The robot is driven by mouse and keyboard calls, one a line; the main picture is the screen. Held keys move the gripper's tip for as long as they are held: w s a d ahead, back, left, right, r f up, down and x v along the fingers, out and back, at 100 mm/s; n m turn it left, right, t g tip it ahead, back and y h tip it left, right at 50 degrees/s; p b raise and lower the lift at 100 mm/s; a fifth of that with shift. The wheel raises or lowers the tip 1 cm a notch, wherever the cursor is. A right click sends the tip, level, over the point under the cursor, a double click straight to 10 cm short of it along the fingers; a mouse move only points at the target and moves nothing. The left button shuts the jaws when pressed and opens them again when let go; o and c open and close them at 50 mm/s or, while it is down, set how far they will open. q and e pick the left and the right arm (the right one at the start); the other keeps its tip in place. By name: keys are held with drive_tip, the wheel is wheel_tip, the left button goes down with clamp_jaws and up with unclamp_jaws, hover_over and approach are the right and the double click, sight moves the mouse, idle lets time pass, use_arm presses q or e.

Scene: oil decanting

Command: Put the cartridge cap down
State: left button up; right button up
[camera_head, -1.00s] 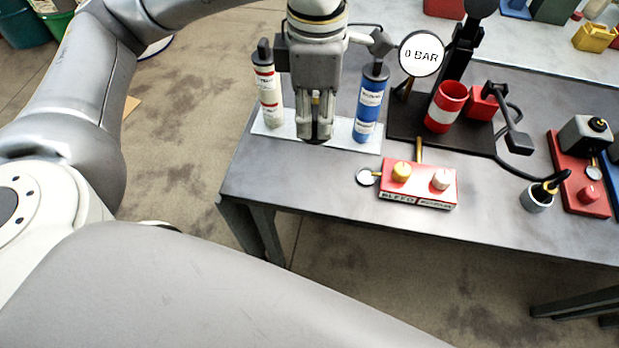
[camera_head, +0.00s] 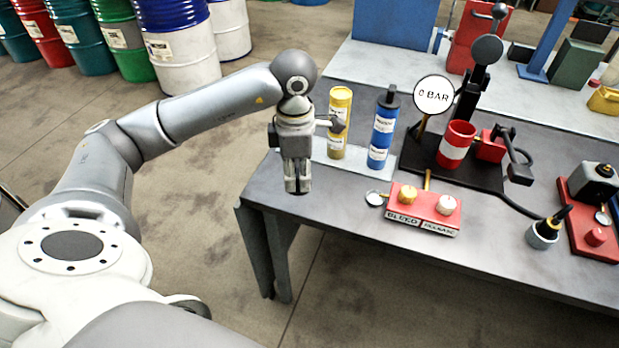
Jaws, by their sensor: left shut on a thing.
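My left gripper (camera_head: 298,190) points down above the left part of the grey bench. It is shut on a small dark thing, likely the cartridge cap, mostly hidden by the fingers. I cannot tell whether the thing touches the bench top. The yellow cartridge (camera_head: 340,112) stands upright just right of the gripper and shows no black cap on top. The blue cartridge (camera_head: 382,130) stands upright beside it with a dark cap on. My right gripper is not in view.
A red and white cup (camera_head: 456,146) and a 0 BAR dial (camera_head: 433,95) stand behind. The bench's front left top (camera_head: 330,208) is clear. Drums stand at the back left.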

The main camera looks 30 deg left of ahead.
use_arm(q)
drive_tip(key=w+f, duration=0.2)
drive_tip(key=w+a+f+p, duration=0.1)
drive_tip(key=w+f, duration=0.1)
drive_tip(key=w, duration=0.1)
drive_tip(key=w+a+f+p, duration=0.1)
drive_tip(key=w+f, duration=0.1)
drive_tip(key=f, duration=0.1)
drive_tip(key=shift+w+a, duration=0.2)
drive_tip(key=shift+w, duration=0.05)
drive_tip(key=shift+w+f+p, duration=0.1)
drive_tip(key=shift+f+p, duration=0.25)
drive_tip(key=shift+p, duration=0.1)
wheel_tip(320, 180, down, 2)
drive_tip(key=shift+f+p, duration=0.1)
drive_tip(key=shift+p, duration=0.5)
drive_tip(key=shift+f, duration=0.25)
drive_tip(key=shift+f, duration=0.1)
